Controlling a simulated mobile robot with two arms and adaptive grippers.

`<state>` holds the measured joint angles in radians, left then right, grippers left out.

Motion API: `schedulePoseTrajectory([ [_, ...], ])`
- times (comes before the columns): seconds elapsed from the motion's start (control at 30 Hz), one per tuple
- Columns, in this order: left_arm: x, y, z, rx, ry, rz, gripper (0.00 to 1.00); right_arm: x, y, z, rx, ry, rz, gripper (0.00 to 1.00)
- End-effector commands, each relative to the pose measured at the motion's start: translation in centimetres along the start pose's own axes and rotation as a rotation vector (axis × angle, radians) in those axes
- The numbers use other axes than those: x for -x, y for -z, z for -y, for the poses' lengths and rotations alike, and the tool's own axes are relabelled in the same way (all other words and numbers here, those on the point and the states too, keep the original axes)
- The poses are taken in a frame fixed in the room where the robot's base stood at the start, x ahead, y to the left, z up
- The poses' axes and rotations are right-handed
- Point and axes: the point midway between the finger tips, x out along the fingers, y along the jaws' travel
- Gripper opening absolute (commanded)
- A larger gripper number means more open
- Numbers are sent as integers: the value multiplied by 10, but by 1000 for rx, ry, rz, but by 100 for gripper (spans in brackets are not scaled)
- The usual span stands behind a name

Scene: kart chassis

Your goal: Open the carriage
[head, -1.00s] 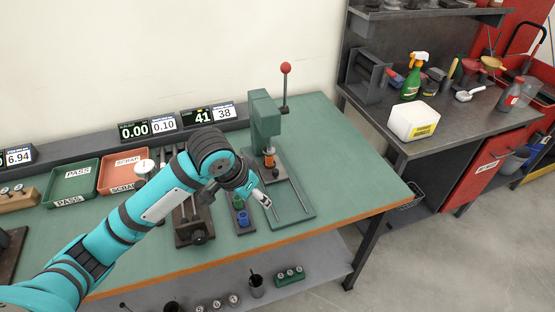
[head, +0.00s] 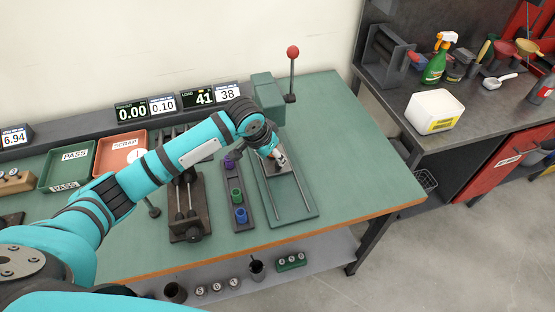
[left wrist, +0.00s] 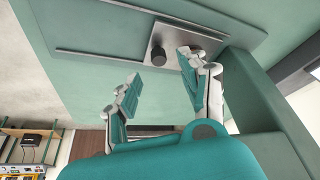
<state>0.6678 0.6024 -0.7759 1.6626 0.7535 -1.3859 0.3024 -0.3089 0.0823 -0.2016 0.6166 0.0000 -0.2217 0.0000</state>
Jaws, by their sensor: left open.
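The carriage (left wrist: 197,41) is a grey metal plate with an upright black knob (left wrist: 158,54), seen between two thin rails in the left wrist view. The rails run along the green base (head: 308,207) of the lever press (head: 267,91). My left gripper (head: 279,157) is over the back part of the base, close to the press column. In the left wrist view its fingers (left wrist: 157,79) are apart with nothing between the tips. The knob is just beyond them, nearer the right-hand finger. Contact is not visible. My right gripper is not in view.
A dark strip (head: 240,220) with purple, green and blue cylinders stands left of the base. A dark rail fixture (head: 189,236) is farther left, then a SCRAP tray (head: 110,152) and a PASS tray (head: 58,160). The red-knobbed lever (head: 293,53) rises at the press. Bench right of it is clear.

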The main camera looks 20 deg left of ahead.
Motion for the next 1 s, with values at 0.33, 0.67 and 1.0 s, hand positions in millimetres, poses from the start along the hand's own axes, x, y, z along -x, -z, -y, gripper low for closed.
schedulePoseTrajectory([
  [0.33, -50, 0, 0, 2, -1, 2, 44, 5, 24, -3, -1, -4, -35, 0],
  [0.67, -55, 0, 0, 0, -1, 0, 44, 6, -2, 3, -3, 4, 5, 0],
  [1.0, -55, 0, 0, 0, 0, 0, 5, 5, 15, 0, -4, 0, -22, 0],
])
